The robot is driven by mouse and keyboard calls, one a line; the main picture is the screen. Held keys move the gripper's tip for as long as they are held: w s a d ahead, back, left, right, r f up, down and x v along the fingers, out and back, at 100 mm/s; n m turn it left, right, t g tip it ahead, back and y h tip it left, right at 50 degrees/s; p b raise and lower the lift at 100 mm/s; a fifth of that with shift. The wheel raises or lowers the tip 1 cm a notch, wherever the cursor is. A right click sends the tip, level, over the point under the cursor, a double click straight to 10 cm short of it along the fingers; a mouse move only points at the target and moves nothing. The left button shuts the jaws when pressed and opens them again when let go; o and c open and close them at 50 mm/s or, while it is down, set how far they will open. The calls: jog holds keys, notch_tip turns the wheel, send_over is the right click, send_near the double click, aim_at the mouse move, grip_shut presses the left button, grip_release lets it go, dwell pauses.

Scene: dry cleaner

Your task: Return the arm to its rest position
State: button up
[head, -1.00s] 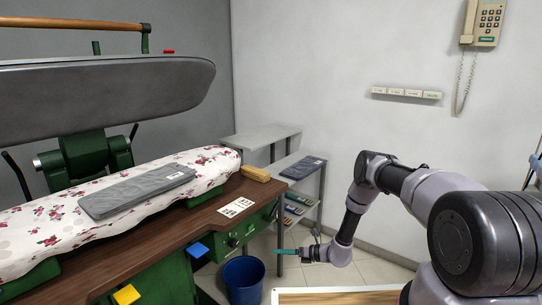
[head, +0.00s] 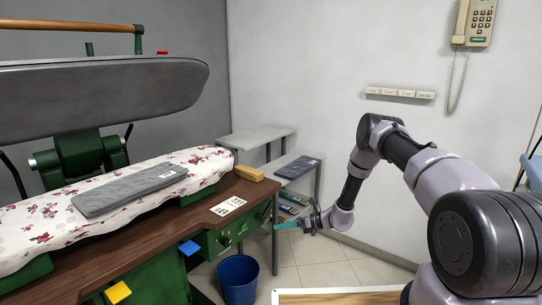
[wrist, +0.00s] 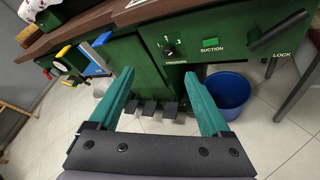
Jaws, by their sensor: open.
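My gripper (head: 287,225) is at the end of my arm, to the right of the press table's front edge in the head view. Its teal fingers point left toward the green front of the press (head: 220,238). In the wrist view my gripper (wrist: 160,100) shows two teal fingers spread wide with nothing between them. Beyond them are the green front panel (wrist: 205,45) with a knob and a SUCTION button, and pedals near the floor. My arm reaches from the lower right, bent at a raised elbow.
A blue bucket (head: 238,278) stands on the floor below and left of my gripper. A grey shelf unit (head: 255,137) stands behind it. Folded grey cloth (head: 130,189) lies on the floral press pad (head: 40,224). A wall phone (head: 475,22) hangs at right. Tiled floor behind my arm is clear.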

jog(key=s+d+r+n+g+h, duration=0.1)
jog(key=s+d+r+n+h, duration=0.2)
jog(key=r, duration=1)
jog(key=s+d+r+n+g, duration=0.1)
jog(key=s+r+n, duration=0.35)
jog(key=r, duration=0.85)
jog(key=s+d+r+n+g+h, duration=0.15)
jog(key=r+n, duration=0.45)
jog(key=r, duration=0.7)
jog(key=s+d+r+n+t+h, duration=0.35)
jog(key=s+d+r, duration=0.25)
jog(key=s+r, duration=0.55)
jog(key=s+d+r+n+t+h, duration=0.2)
jog(key=s+d, duration=0.2)
jog(key=s, duration=0.4)
jog(key=s+d+r+n+t+h, duration=0.1)
jog(key=s+d+r+n+h, duration=0.1)
jog(key=s, duration=0.5)
jog(key=shift+s+d+r+n+t, duration=0.45)
jog(key=shift+d+n, duration=0.25)
jog(key=shift+d, duration=0.3)
